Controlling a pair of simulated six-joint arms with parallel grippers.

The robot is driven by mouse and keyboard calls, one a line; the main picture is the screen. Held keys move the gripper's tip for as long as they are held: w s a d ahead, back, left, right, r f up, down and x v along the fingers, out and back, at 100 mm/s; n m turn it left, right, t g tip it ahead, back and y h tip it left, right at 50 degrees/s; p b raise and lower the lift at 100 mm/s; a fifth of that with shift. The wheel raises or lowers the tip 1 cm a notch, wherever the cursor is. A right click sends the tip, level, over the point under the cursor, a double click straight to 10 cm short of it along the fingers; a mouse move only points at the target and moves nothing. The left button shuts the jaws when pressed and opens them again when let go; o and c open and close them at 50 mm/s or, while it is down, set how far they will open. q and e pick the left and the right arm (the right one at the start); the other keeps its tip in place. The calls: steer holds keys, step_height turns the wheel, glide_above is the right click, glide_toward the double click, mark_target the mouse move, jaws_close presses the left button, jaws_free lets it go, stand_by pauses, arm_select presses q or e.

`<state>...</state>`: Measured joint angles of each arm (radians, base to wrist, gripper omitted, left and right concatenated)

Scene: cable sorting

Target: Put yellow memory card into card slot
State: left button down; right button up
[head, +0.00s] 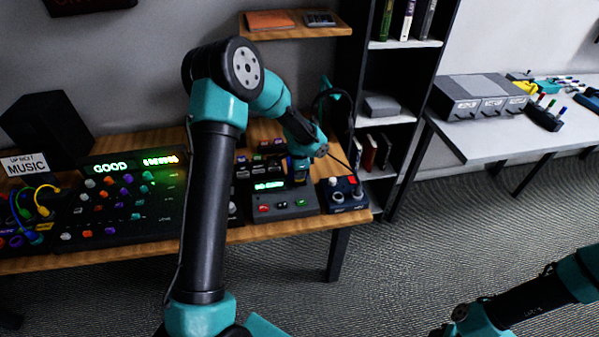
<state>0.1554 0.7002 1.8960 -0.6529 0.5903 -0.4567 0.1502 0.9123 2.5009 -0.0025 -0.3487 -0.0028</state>
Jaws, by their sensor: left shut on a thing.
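My left arm reaches over the wooden desk, and its left gripper (300,171) points down at a small grey device with a lit green display (269,186). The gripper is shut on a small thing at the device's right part. That thing is almost wholly hidden by the fingers; it appears to be the yellow memory card, but I cannot make out its outline. The card slot is not clearly visible, so I cannot tell whether the card touches it. Of my right arm, only links show at the bottom right; its gripper is out of view.
A dark blue box with knobs (345,195) stands close right of the grey device. A large mixer panel (125,200) with a lit display fills the desk's left. A black shelf (385,125) stands behind right. A white table (510,135) holds grey boxes and coloured tools.

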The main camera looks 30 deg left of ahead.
arm_select(q)
steer(key=shift+f, duration=0.5)
stand_by(0.6)
steer(key=c, duration=1.1)
jaws_free()
steer(key=shift+c, duration=1)
steer(key=shift+o, duration=0.8)
steer(key=shift+r, duration=0.15)
